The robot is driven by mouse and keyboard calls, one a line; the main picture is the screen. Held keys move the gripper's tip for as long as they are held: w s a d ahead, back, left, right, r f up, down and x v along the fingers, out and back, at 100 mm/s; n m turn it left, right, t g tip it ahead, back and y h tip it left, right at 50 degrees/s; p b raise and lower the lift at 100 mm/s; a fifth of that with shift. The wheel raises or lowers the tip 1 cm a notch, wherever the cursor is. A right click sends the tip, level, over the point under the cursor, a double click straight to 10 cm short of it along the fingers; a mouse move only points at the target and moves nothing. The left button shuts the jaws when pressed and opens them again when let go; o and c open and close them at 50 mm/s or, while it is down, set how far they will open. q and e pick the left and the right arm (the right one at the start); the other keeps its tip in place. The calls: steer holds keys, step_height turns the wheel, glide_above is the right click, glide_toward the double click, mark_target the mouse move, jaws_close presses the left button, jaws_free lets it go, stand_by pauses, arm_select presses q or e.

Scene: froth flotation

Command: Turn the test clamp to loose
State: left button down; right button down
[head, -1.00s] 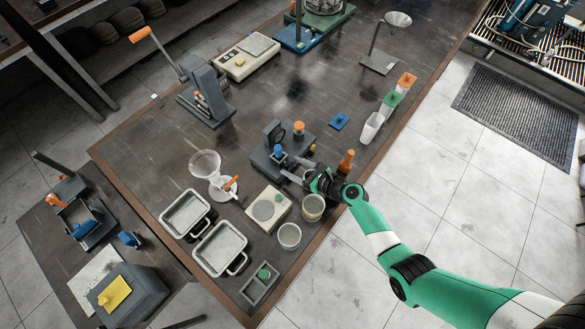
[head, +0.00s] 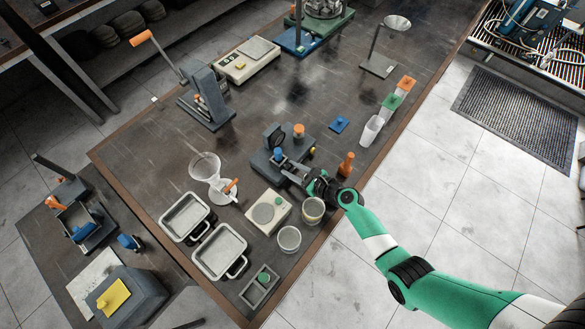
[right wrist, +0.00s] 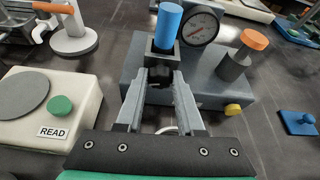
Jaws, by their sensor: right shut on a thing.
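The grey test device (head: 268,158) stands near the middle of the table's right side. My right gripper (head: 287,166) is at the front of the device. In the right wrist view its grey fingers (right wrist: 160,85) are shut on the black knob and partly hide it. No loose or tight marking is readable. My left gripper is out of view.
A cream box (head: 268,211) with a green button and READ label stands left of my gripper. A tin (head: 313,209), a white cup (head: 289,238) and an orange bottle (head: 346,163) are close to my right arm.

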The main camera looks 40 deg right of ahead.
steer(key=shift+a+n+h, duration=0.1)
steer(key=shift+n+h, duration=0.3)
steer(key=shift+n, duration=0.2)
steer(key=c, duration=0.5)
jaws_free()
steer(key=shift+s+r, duration=0.1)
steer(key=shift+s, duration=0.1)
steer(key=p+v, duration=0.3)
steer(key=v, duration=0.8)
steer(key=shift+s+p, duration=0.15)
steer(key=shift+p, duration=0.2)
